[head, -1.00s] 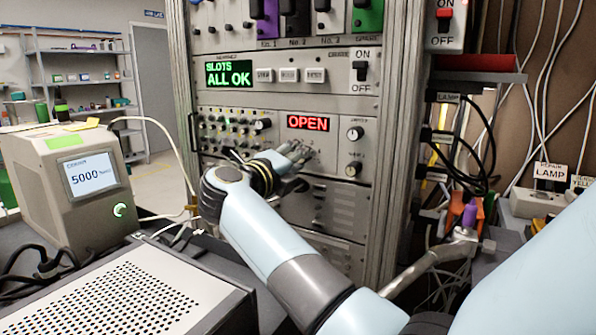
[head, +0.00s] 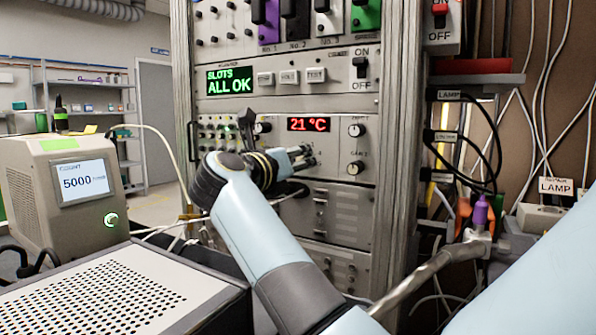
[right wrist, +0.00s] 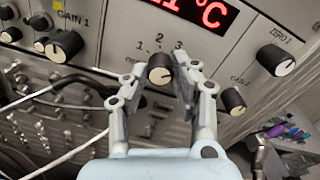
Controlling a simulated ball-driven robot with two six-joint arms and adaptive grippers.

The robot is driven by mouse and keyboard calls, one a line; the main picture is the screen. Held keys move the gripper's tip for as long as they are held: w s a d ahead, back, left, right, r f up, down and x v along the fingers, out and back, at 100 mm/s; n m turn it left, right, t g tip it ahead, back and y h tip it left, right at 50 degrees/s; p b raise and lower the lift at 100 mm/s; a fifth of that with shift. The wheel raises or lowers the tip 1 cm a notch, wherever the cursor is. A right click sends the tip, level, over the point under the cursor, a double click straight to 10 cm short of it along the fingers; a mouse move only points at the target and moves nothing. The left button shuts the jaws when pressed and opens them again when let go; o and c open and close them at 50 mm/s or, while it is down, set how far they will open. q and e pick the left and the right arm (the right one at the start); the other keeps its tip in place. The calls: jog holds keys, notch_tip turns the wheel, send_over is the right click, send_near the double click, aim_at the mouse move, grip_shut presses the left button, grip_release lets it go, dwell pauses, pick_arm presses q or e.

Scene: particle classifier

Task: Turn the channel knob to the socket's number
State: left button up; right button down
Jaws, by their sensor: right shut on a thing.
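The channel knob (right wrist: 160,70) is black with a pale face, and shows in the right wrist view below the red display. Labels 1, 2 and 3 are printed above it, with another label at its left, partly covered. I cannot read its pointer mark surely. My right gripper (right wrist: 159,82) has one finger on each side of the knob and is shut on it. In the head view my right gripper (head: 302,160) is at the rack panel and hides the knob. The red display (head: 309,124) reads 21 °C. I cannot make out a numbered socket. My left gripper is not in view.
Other knobs (head: 355,168) sit close by on the panel. A black cable and pale cables run left of the gripper in the wrist view. A beige box (head: 60,185) showing 5000 and a perforated case (head: 110,290) stand at the left. Cables hang at the right.

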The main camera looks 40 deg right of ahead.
jog(key=shift+f+m, duration=0.15)
jog(key=shift+m, duration=0.15)
jog(key=c, duration=1.1)
grip_release()
jog(key=shift+o, duration=0.2)
notch_tip(320, 180, up, 10)
jog(key=shift+r, duration=0.1)
